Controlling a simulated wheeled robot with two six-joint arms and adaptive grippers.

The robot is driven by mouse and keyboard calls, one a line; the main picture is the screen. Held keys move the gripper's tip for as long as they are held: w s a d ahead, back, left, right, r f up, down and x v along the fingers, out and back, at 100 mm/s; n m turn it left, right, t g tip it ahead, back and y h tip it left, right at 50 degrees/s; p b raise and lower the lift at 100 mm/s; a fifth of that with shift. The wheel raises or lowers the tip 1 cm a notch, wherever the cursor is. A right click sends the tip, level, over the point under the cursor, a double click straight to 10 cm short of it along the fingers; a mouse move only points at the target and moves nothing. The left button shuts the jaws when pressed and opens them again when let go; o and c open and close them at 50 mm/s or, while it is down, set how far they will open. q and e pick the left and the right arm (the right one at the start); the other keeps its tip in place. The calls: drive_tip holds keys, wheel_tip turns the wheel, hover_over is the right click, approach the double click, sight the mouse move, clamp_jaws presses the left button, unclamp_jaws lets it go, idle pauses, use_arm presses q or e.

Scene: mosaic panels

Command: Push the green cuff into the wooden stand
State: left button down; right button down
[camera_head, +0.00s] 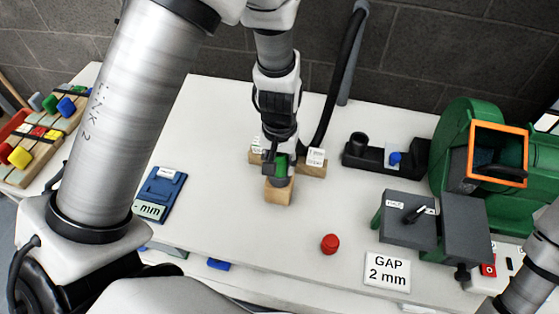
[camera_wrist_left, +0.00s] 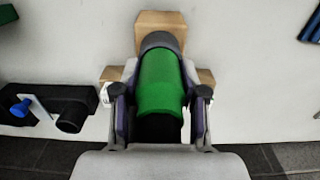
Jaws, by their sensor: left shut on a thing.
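The wooden stand (camera_head: 279,193) is light brown and sits on the white table, with blocks reaching out behind it to both sides; it also shows in the left wrist view (camera_wrist_left: 160,20). The green cuff (camera_wrist_left: 160,85) lies between the fingers of my left gripper (camera_head: 278,167), which is shut on it. A dark grey rounded piece (camera_wrist_left: 159,41) shows at the cuff's stand-side end, over the wood. The cuff is at the stand, but I cannot tell how deeply it is seated. In the head view the gripper hides most of the cuff. My right gripper is out of view.
A red knob (camera_head: 330,243) and a "GAP 2 mm" sign (camera_head: 388,271) lie toward the front right. A black holder (camera_head: 372,157), a grey box (camera_head: 408,220) and a green machine (camera_head: 458,130) stand right. A blue plate (camera_head: 165,189) lies left. Table around the stand's front is clear.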

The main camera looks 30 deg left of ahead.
use_arm(q)
drive_tip(key=shift+f, duration=0.15)
drive_tip(key=c, duration=0.5)
unclamp_jaws()
drive_tip(key=shift+c, duration=0.2)
wheel_tip(320, 180, up, 12)
drive_tip(key=shift+r, duration=0.1)
